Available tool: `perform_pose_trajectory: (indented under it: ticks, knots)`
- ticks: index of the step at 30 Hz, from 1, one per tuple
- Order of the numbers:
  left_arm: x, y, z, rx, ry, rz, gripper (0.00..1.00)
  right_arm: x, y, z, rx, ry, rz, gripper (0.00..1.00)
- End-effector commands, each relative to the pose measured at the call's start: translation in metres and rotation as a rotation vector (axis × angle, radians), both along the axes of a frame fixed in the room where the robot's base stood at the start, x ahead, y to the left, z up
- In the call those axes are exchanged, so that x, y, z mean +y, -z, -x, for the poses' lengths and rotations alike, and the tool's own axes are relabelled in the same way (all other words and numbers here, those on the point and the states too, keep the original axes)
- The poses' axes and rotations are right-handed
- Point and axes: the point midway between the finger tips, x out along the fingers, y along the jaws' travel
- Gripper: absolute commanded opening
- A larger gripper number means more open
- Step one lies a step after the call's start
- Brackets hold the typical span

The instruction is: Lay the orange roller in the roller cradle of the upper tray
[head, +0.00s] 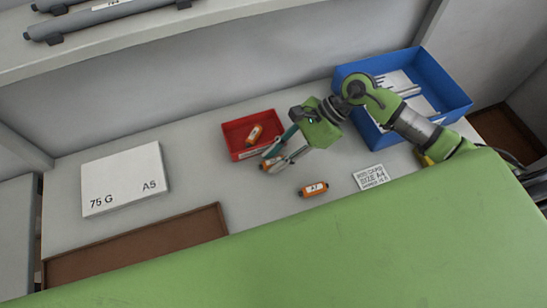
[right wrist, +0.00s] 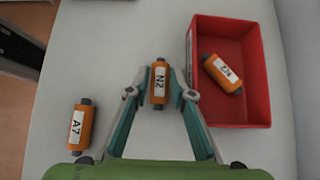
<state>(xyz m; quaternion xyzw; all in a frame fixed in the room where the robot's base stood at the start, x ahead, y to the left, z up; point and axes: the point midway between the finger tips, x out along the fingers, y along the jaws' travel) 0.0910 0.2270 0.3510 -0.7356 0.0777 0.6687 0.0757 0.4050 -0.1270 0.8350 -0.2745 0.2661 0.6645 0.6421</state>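An orange roller labelled N2 (right wrist: 159,82) lies on the table between the two fingertips of my right gripper (right wrist: 159,90). In the head view, this roller (head: 267,166) lies by the front of the red bin, partly hidden by the fingers. The fingers of my right gripper (head: 274,159) stand apart, one on each side of it; they look open, with no clear grip. A second orange roller, labelled A7 (right wrist: 81,127), lies apart on the table; it is also in the head view (head: 313,189). A third orange roller (head: 254,134) lies in the red bin. I recognise no roller cradle or upper tray. My left gripper is not in view.
The red bin (right wrist: 232,121) stands right beside the gripper. A blue bin (head: 448,82) with papers stands at the right. A white paper pack (head: 124,180), a brown tray (head: 140,252) and a small label card (head: 371,177) lie on the table. Grey bars (head: 95,20) lie on a shelf above.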

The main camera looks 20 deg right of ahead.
Motion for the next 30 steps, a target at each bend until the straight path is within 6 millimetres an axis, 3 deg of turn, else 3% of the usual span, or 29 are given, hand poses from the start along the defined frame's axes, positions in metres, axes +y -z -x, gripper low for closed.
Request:
perform_pose_trajectory:
  ticks: [8,12,24,30]
  knots:
    - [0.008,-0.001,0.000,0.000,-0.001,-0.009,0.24,0.004,0.005,0.000,-0.001,-0.001,0.001,0.22]
    - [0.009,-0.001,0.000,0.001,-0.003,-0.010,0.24,0.004,0.005,0.000,-0.001,-0.001,0.001,0.00]
    - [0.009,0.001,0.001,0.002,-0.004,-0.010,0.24,0.004,0.002,0.000,-0.003,-0.001,0.001,0.00]
    - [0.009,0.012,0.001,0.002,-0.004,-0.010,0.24,0.003,-0.017,-0.001,-0.008,-0.002,0.002,0.00]
